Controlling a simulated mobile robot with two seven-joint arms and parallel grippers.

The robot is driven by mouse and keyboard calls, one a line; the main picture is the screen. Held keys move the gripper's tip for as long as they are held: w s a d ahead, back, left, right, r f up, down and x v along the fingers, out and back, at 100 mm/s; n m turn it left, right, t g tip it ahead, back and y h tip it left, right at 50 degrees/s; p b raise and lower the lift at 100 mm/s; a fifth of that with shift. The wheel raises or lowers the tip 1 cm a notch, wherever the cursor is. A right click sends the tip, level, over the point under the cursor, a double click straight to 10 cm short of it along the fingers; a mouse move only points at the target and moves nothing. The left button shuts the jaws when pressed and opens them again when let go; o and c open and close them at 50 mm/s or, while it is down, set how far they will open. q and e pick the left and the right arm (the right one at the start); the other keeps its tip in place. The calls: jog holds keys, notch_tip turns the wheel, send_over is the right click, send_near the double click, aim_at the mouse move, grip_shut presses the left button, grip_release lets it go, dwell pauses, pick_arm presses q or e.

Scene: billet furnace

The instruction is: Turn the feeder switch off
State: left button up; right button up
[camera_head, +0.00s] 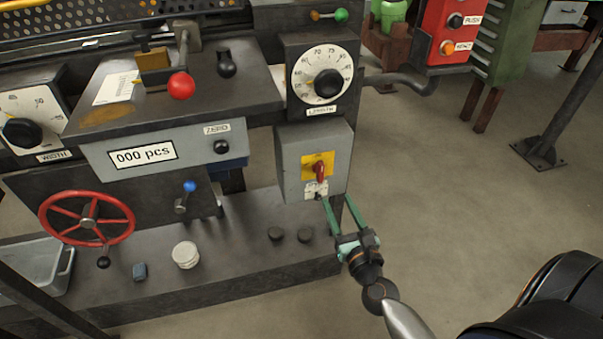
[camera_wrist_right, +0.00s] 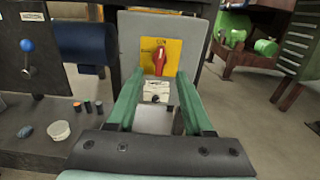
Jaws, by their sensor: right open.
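The feeder switch is a red rotary knob (camera_head: 320,171) on a yellow plate (camera_head: 318,158), on the front of a grey box (camera_head: 292,170) below the length dial. In the right wrist view the red knob (camera_wrist_right: 160,61) stands roughly upright, tilted slightly, near the top centre between the finger lines. A small white label sits below it. My right gripper (camera_head: 338,205) is open, its two green fingers pointing up at the lower part of the box. The fingertips (camera_wrist_right: 158,85) appear just below the knob, with nothing between them. My left gripper is not in view.
A length dial (camera_head: 319,73) is above the box. A red handwheel (camera_head: 87,218) and grey counter panel (camera_head: 180,148) are at left. A white round piece (camera_head: 186,255) and dark knobs lie on the ledge. The floor at right is clear near the box.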

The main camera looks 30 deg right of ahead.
aim_at(322, 168)
jog(key=x, duration=1.2)
jog(key=shift+w+d+p, duration=0.1)
jog(key=shift+d+p, duration=0.1)
jog(key=shift+p, duration=0.2)
jog(key=shift+c, duration=0.3)
grip_shut()
